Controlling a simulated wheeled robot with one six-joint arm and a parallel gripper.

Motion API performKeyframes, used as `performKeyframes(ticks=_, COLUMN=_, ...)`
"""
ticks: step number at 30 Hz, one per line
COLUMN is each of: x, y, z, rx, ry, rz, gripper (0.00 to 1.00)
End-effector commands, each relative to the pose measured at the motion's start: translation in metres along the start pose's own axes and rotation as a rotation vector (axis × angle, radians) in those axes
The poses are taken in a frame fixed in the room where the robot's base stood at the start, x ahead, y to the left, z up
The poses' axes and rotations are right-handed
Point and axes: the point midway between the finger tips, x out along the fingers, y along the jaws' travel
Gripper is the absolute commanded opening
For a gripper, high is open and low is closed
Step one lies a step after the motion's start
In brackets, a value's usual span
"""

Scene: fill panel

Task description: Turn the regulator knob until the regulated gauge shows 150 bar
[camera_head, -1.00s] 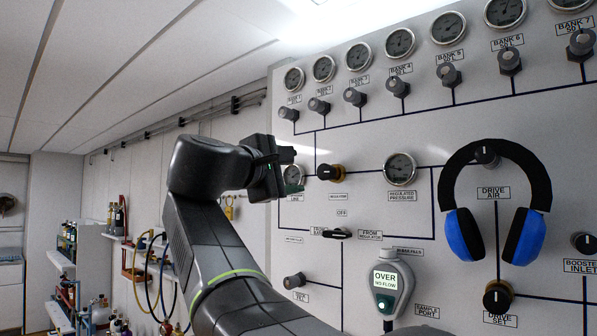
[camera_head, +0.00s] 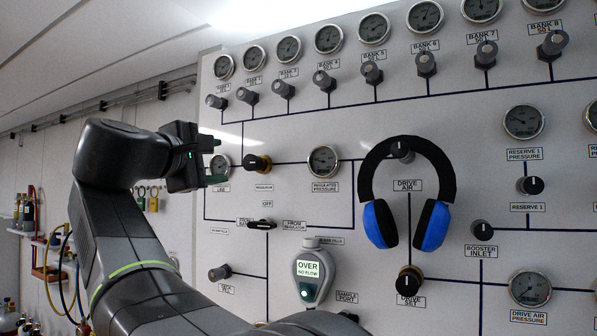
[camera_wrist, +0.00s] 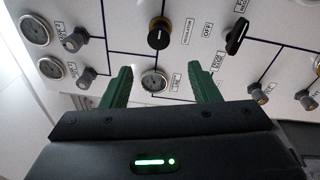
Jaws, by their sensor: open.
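The regulator knob (camera_head: 257,163) is black with a brass-coloured base on the white panel, above its REGULATOR label. In the wrist view the knob (camera_wrist: 159,33) sits beyond the fingertips, with a white mark on its face. The regulated pressure gauge (camera_head: 323,161) is a round dial to the right of the knob; its reading is too small to tell. My gripper (camera_head: 214,165) is just left of the knob in the head view.
Blue-and-black headphones (camera_head: 436,224) hang on the panel over the drive air knob. A flow device (camera_head: 309,275) reading OVER NO FLOW is mounted lower down. A black selector handle (camera_head: 262,225) lies below the regulator knob. Bank knobs and gauges line the top.

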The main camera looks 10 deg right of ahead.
Motion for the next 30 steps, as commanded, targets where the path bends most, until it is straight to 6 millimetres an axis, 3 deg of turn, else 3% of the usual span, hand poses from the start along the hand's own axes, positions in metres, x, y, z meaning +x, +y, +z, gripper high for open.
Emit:
performKeyframes(ticks=5, x=0.000, y=0.002, z=0.000, rx=0.163, ry=-0.002, rz=-0.007, gripper=0.56)
performKeyframes(ticks=12, x=-0.001, y=0.005, z=0.001, rx=0.640, ry=-0.015, rz=-0.025, gripper=0.56)
performKeyframes(ticks=18, x=-0.001, y=0.006, z=0.001, rx=0.941, ry=-0.029, rz=-0.034, gripper=0.56)
performKeyframes(ticks=25, x=0.002, y=0.006, z=0.002, rx=1.050, ry=-0.036, rz=-0.036, gripper=0.56)
performKeyframes(ticks=30, x=0.020, y=0.007, z=0.003, rx=1.048, ry=-0.039, rz=-0.035, gripper=0.56)
